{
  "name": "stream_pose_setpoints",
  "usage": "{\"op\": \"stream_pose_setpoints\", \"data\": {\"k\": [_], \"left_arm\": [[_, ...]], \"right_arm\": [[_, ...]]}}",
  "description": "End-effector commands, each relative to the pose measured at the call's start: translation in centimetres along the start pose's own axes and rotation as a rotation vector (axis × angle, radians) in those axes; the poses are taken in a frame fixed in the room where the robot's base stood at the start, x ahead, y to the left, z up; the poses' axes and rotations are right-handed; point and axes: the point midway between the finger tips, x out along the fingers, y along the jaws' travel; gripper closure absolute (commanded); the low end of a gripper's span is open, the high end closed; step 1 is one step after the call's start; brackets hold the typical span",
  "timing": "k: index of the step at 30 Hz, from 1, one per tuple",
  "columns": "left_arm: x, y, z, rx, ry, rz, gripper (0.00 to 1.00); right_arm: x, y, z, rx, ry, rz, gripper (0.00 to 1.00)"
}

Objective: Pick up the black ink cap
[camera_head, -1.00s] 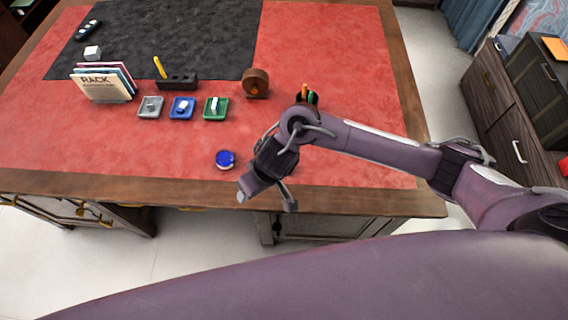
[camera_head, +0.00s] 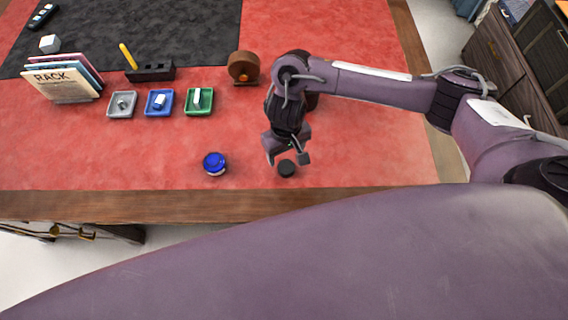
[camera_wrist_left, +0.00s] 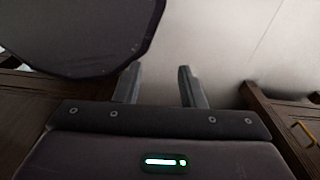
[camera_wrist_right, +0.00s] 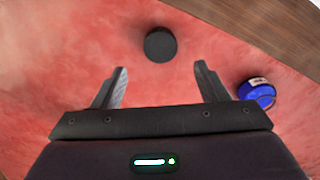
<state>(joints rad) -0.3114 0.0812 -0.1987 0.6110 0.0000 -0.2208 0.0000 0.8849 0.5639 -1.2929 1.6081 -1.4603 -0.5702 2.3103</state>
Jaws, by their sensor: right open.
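The black ink cap (camera_head: 287,168) is a small dark disc on the red leather near the desk's front edge. In the right wrist view the black ink cap (camera_wrist_right: 160,45) lies ahead of the fingertips, roughly between their lines. My right gripper (camera_head: 287,158) is open and empty, just above and behind the cap in the head view. Its two fingers (camera_wrist_right: 161,70) show apart in the right wrist view. My left gripper (camera_wrist_left: 160,72) shows only in its own wrist view, with fingers apart and nothing between them; it is away from the desk top.
A blue round container (camera_head: 214,163) sits left of the cap. Grey (camera_head: 122,104), blue (camera_head: 158,102) and green (camera_head: 199,101) trays stand behind it, with a wooden round holder (camera_head: 243,67) farther right. The wooden front edge (camera_head: 150,206) is close to the cap.

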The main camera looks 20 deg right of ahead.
Motion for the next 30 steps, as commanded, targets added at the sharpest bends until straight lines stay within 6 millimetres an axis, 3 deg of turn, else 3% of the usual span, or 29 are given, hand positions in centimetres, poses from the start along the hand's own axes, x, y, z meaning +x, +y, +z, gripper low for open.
{"op": "stream_pose_setpoints", "data": {"k": [10, 18, 26, 30], "left_arm": [[2.5, -0.1, -1.7, 0.001, 0.028, -0.002, 0.64], [4.1, 0.0, -1.6, 0.002, 0.027, -0.001, 0.64], [4.0, 0.0, -1.4, 0.002, 0.024, 0.000, 0.64], [4.0, 0.1, -1.1, 0.002, 0.021, 0.000, 0.64]], "right_arm": [[4.3, -0.2, 0.3, 0.001, -0.004, -0.003, 0.33], [7.7, -0.1, 0.4, 0.000, -0.002, -0.001, 0.33], [7.9, -0.1, 0.4, -0.001, -0.001, 0.000, 0.33], [7.9, -0.1, 0.4, -0.001, 0.000, 0.000, 0.47]]}}
